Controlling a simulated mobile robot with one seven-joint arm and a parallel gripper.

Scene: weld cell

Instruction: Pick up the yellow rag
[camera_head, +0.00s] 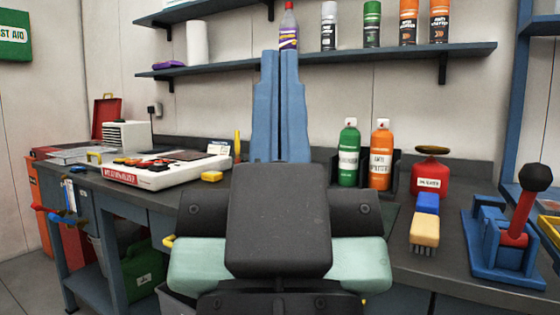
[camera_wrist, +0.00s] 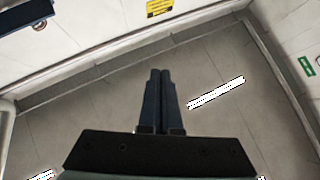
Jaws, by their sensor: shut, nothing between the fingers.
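A small yellow item (camera_head: 211,176) lies on the dark workbench, just right of the front corner of the white and red case. It may be the folded yellow rag, but it is too small to be sure. My gripper (camera_head: 279,54) points up and away in the middle of the head view, its two blue fingers together and empty.
A white and red case (camera_head: 150,172) stands left of the yellow item. Green (camera_head: 348,158) and orange (camera_head: 381,160) bottles, a red can (camera_head: 430,177), a brush (camera_head: 424,231) and a blue lever tool (camera_head: 500,245) stand right. A shelf (camera_head: 400,56) holds several bottles.

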